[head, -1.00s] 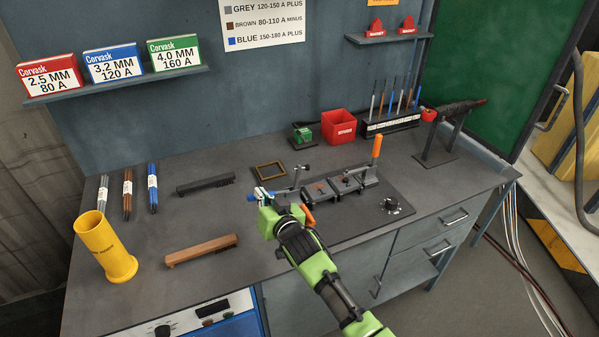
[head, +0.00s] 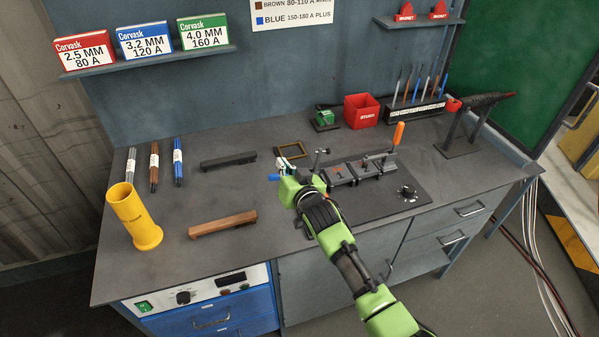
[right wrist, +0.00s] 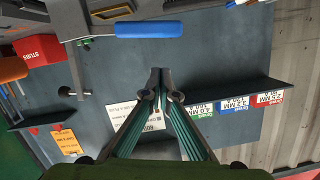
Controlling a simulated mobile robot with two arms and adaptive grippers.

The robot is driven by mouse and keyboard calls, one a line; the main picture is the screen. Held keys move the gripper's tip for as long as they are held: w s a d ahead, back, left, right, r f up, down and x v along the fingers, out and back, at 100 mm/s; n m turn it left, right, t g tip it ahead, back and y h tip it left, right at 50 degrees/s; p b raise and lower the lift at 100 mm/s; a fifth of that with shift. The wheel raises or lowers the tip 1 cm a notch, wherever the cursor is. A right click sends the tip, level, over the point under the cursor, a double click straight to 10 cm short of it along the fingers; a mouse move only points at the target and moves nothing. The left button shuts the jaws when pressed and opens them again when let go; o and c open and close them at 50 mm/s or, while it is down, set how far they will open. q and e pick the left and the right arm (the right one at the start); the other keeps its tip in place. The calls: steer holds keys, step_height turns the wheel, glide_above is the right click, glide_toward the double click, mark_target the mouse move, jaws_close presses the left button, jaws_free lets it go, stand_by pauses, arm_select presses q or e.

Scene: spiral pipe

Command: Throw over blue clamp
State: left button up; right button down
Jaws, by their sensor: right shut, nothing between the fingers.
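The blue clamp handle (head: 275,177) shows at the left end of the fixture on the bench, partly hidden by my right gripper. In the right wrist view the blue handle (right wrist: 150,29) lies sideways, joined to grey metal at its left. My right gripper (head: 286,172) is right beside the handle. In the wrist view its fingers (right wrist: 159,72) are together and empty, with the handle beyond their tips. I cannot tell whether they touch it. My left gripper is out of view.
An upright orange handle (head: 398,133) stands at the fixture's right end. A brown bar (head: 222,224), a dark bar (head: 228,159) and a yellow cylinder (head: 133,218) are to the left. A red box (head: 361,111) stands behind.

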arm_select(q)
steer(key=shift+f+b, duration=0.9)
steer(key=shift+b, duration=0.45)
arm_select(e)
steer(key=v, duration=1)
steer(key=shift+s+d, duration=0.1)
